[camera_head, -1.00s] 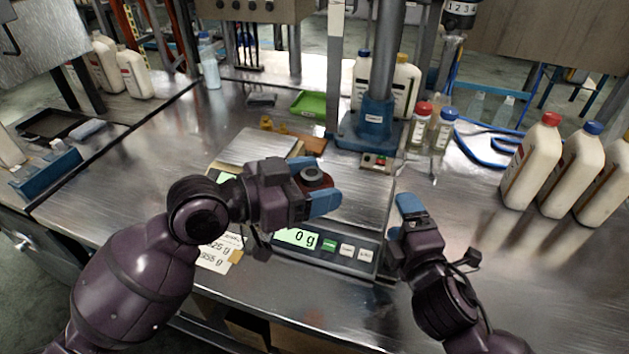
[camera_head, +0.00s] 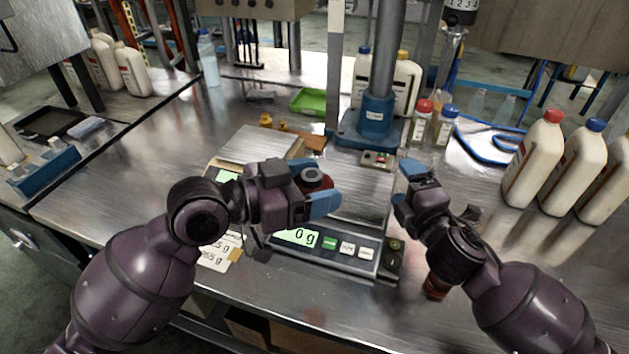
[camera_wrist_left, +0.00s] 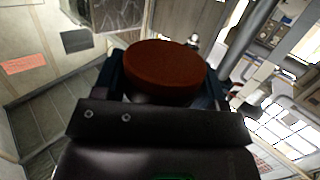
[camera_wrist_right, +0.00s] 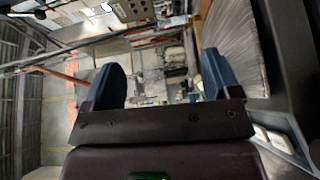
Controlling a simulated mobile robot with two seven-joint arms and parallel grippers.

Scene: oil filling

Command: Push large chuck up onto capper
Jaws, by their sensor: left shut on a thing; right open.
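The large chuck (camera_head: 316,180) looks like a short round piece with a dark top and a red-brown body. My left gripper (camera_head: 322,196) is shut on it, above the scale's plate. In the left wrist view the red-brown round face of the chuck (camera_wrist_left: 165,72) sits between the two blue fingers. My right gripper (camera_head: 412,180) is open and empty, right of the scale. In the right wrist view its two blue fingers stand apart with nothing between them. A dark cylinder marked with digits (camera_head: 461,12) hangs at the top; I cannot tell whether it is the capper.
A scale (camera_head: 325,246) reading 0 g lies under my left gripper. A column on a blue base (camera_head: 372,128) stands behind. Small capped bottles (camera_head: 446,126) and large white bottles (camera_head: 534,160) stand at the right. A small red-brown object (camera_head: 436,286) lies near my right forearm.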

